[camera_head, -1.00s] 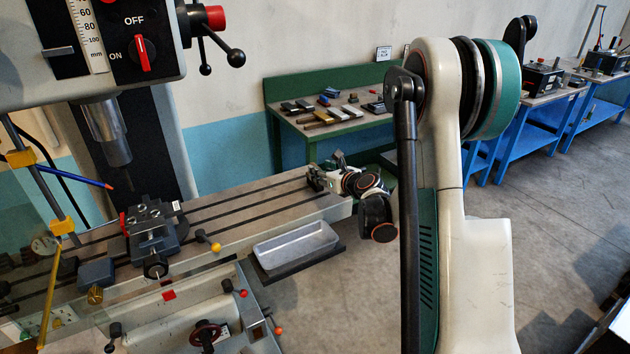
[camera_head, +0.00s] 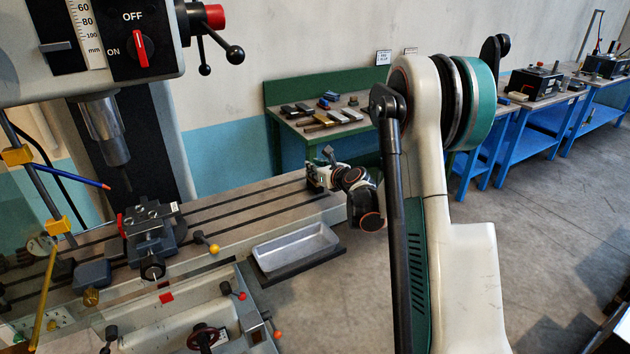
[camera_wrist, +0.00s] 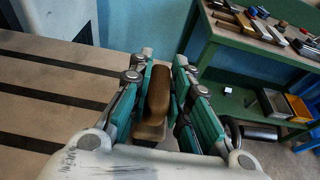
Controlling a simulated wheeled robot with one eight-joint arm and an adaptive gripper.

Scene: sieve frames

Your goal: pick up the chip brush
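In the wrist view, a brown wooden piece that looks like the chip brush's handle (camera_wrist: 159,95) lies lengthwise between the two teal-sided fingers of my gripper (camera_wrist: 164,60). A wider, paler brown part shows at its near end. The fingers stand close on both sides of the handle. I cannot tell whether they press on it. I see no bristles. In the head view, my gripper (camera_head: 319,176) is at the far right end of the slotted machine table (camera_head: 265,193), small and dark. The brush cannot be made out there.
A grey tray (camera_head: 296,247) sits beside the table's front edge. A vise (camera_head: 150,231) is bolted on the table. A green bench (camera_head: 290,128) with several tools stands behind; its lower shelf holds bins (camera_wrist: 275,104).

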